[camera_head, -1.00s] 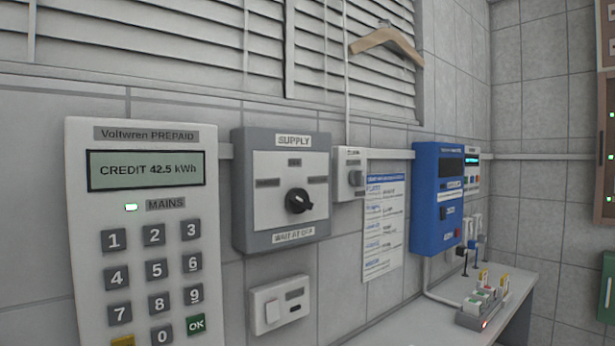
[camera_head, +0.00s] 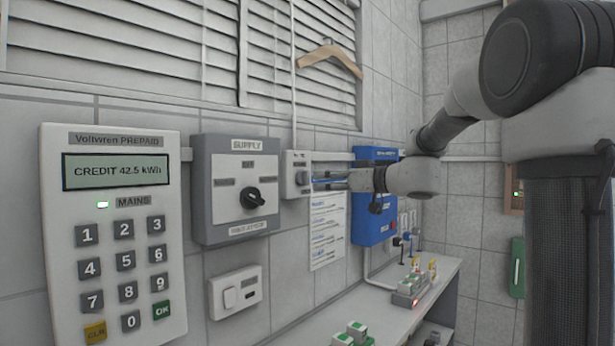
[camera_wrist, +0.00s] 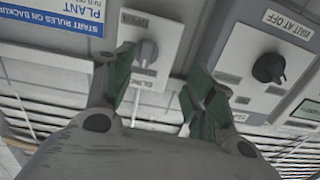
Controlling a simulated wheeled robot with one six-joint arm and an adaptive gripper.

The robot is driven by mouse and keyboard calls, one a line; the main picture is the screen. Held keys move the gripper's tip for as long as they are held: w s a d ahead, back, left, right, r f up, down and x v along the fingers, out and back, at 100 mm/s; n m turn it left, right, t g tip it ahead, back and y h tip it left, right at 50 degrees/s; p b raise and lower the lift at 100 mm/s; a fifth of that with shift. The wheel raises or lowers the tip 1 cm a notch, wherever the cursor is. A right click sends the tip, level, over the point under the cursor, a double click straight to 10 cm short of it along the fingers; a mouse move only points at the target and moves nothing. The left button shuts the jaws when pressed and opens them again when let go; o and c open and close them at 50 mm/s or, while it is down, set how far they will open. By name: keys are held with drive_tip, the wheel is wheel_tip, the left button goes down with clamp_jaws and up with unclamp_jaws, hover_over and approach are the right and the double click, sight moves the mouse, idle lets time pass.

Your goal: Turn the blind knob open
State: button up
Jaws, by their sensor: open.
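The blind knob (camera_head: 302,178) is a small grey knob on a pale wall box (camera_head: 291,160) between the SUPPLY panel and the paper notice. My gripper (camera_head: 322,182) reaches in from the right, its fingers just in front of the box. In the wrist view, which is upside down, the knob (camera_wrist: 147,52) shows in the gap between the two greenish fingers of my gripper (camera_wrist: 160,66), nearer the left finger. The gripper is open and empty. Whether a finger touches the knob cannot be told. Above hang the slatted blinds (camera_head: 180,45), their slats apart.
The SUPPLY panel (camera_head: 202,190) with a black knob is left of the box. The prepaid meter (camera_head: 55,220) is further left, a switch plate (camera_head: 236,291) below. A blue unit (camera_head: 373,225) stands behind my wrist. A hanger (camera_head: 328,55) hangs above. A bench (camera_head: 325,313) holds small parts.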

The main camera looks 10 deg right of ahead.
sight(308, 174)
drive_tip(key=shift+t, duration=0.4)
drive_tip(key=w+a, duration=0.1)
drive_tip(key=w, duration=0.1)
drive_tip(key=w+a+r, duration=0.1)
drive_tip(key=w, duration=0.2)
drive_tip(key=w+a, duration=0.1)
drive_tip(key=w, duration=0.2)
drive_tip(key=shift+a+r, duration=0.15)
drive_tip(key=shift+a, duration=0.1)
drive_tip(key=c, duration=0.9)
